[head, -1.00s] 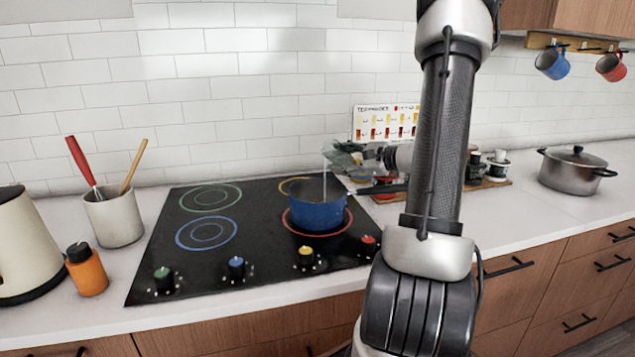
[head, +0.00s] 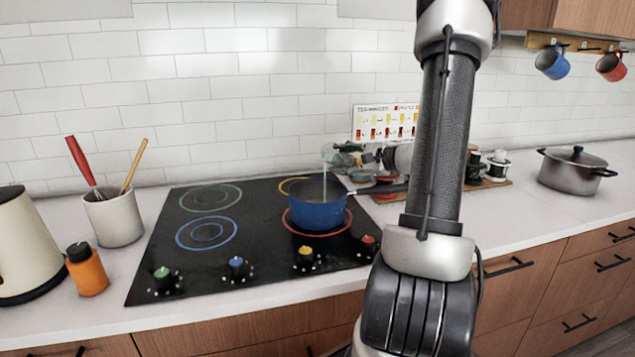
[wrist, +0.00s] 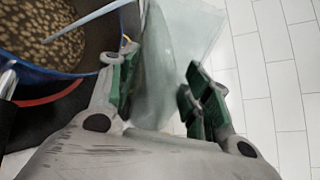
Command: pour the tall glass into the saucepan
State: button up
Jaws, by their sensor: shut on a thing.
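The blue saucepan (head: 318,214) sits on the red-ringed burner. Its brown, bumpy contents (wrist: 62,38) show in the wrist view. My gripper (wrist: 160,92) is shut on the tall glass (wrist: 190,38), which is clear and greenish. In the head view the glass (head: 343,157) is tilted at the pan's upper right, its mouth end toward the pan. The level inside the glass is unclear. My arm hides part of the pan's handle.
The black cooktop (head: 175,262) is otherwise clear. A utensil crock (head: 114,218), an orange bottle (head: 87,270) and a cream kettle (head: 25,245) stand left. A steel pot (head: 575,172) stands right. Small items on a board (head: 492,183) sit behind my arm.

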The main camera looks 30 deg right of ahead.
jog(key=shift+f+n, duration=0.1)
jog(key=shift+n, duration=0.4)
dwell(0.5)
jog(key=shift+r+n+h, duration=0.4)
jog(key=shift+r+n, duration=0.1)
jog(key=shift+n, duration=0.2)
dwell(0.5)
jog(key=shift+s+a+f+n+h, duration=0.1)
jog(key=shift+a+n+h, duration=0.1)
jog(key=shift+a+n, duration=0.15)
jog(key=shift+s+a+f+n+h, duration=0.1)
jog(key=shift+a+n+h, duration=0.15)
jog(key=shift+a, duration=0.15)
dwell(0.5)
jog(key=shift+a+r+n+h, duration=0.25)
jog(key=shift+r+n, duration=0.35)
jog(key=shift+n, duration=0.1)
dwell(0.5)
